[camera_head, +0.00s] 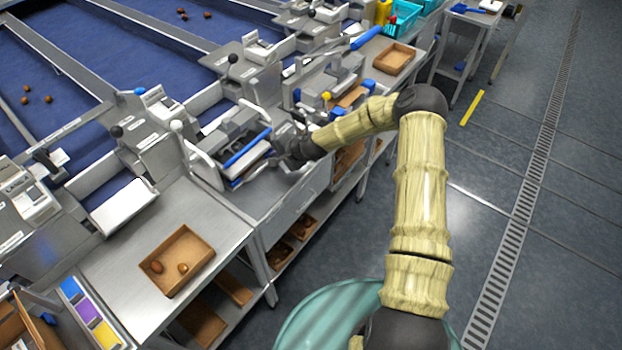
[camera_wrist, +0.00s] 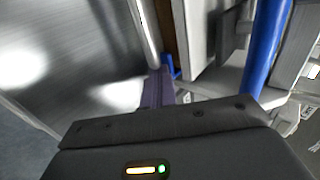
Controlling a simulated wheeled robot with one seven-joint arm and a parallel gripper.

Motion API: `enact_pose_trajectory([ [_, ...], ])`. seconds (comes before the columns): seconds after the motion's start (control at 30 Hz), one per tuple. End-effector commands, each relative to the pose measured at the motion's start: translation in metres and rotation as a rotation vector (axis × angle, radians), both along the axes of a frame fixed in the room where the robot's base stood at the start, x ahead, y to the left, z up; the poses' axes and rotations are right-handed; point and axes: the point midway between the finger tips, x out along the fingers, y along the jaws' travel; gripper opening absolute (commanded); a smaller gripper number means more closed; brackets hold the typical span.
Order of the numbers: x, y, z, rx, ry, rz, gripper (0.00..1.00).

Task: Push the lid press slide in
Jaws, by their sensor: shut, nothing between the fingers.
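The lid press (camera_head: 232,137) appears to be the grey metal unit with a long blue bar (camera_head: 246,148) across its front, on the steel bench at the picture's centre. I cannot clearly tell which part is the slide. My gripper (camera_head: 284,150) is shut and empty, low over the bench just right of the blue bar. A blue bar (camera_wrist: 265,50) runs down the right there. Whether the fingers touch anything is unclear.
An open brown tray (camera_head: 177,262) with brown dates stands on the bench at lower left. Another brown tray (camera_head: 395,58) is at the back. Blue sorting lanes (camera_head: 150,40) lie behind the benches. The grey floor (camera_head: 530,190) at right is clear apart from a drain grate.

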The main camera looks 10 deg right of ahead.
Motion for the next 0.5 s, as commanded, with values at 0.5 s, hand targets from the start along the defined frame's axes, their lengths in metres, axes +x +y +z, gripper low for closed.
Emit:
enact_pose_trajectory([
  [0.5, 0.008, 0.016, 0.003, 0.004, -0.006, 0.004, 0.00],
])
